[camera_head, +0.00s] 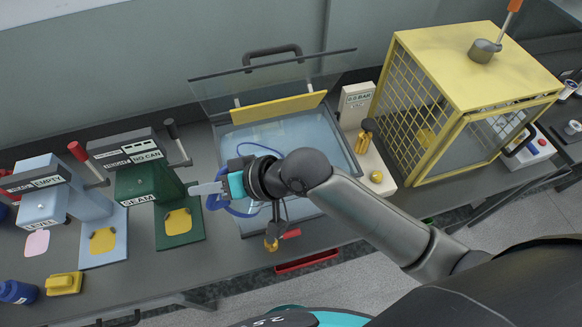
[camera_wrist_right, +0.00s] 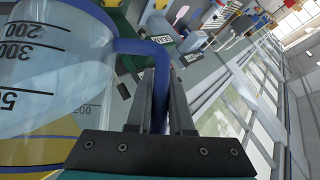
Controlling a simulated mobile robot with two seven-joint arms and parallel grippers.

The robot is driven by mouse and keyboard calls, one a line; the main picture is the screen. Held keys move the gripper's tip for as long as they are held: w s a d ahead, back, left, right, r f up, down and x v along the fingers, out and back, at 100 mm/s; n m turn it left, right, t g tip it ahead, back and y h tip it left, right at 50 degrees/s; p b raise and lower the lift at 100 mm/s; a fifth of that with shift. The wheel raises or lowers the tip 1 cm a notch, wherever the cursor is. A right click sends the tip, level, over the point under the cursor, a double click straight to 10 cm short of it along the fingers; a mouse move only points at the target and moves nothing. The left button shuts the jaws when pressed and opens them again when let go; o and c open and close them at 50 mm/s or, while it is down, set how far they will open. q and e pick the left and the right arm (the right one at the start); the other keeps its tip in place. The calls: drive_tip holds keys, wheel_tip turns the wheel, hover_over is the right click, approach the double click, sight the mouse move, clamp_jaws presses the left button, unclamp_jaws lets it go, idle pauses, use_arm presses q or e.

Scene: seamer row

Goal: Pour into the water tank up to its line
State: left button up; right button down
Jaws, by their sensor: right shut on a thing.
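My right gripper (camera_head: 208,190) is shut on the blue handle of a clear measuring jug (camera_wrist_right: 50,85), at the left edge of the water tank (camera_head: 345,160). The jug has black marks such as 300 and 200; its handle (camera_wrist_right: 161,85) runs between the fingers in the wrist view. In the head view my arm hides most of the jug; blue curved parts show around the gripper. How full the jug is, I cannot tell. The tank is clear-walled with bluish water, its glass lid (camera_head: 270,80) raised. Its fill line is not clear to me. My left gripper is not in view.
A green SEAM machine (camera_head: 145,185) and a pale blue machine (camera_head: 60,195) stand left of the tank. A gauge box (camera_head: 356,97) and a yellow mesh cage (camera_head: 470,75) stand to the right. A red-handled valve (camera_head: 290,234) sits at the tank's front.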

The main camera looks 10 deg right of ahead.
drive_tip(key=shift+w+a+r, duration=0.1)
drive_tip(key=shift+a, duration=0.05)
drive_tip(key=shift+d+r, duration=0.1)
drive_tip(key=shift+d, duration=0.1)
drive_tip(key=shift+a, duration=0.1)
drive_tip(key=shift+w+r, duration=0.1)
idle(0.5)
drive_tip(key=shift+d+y, duration=0.25)
drive_tip(key=shift+y, duration=0.05)
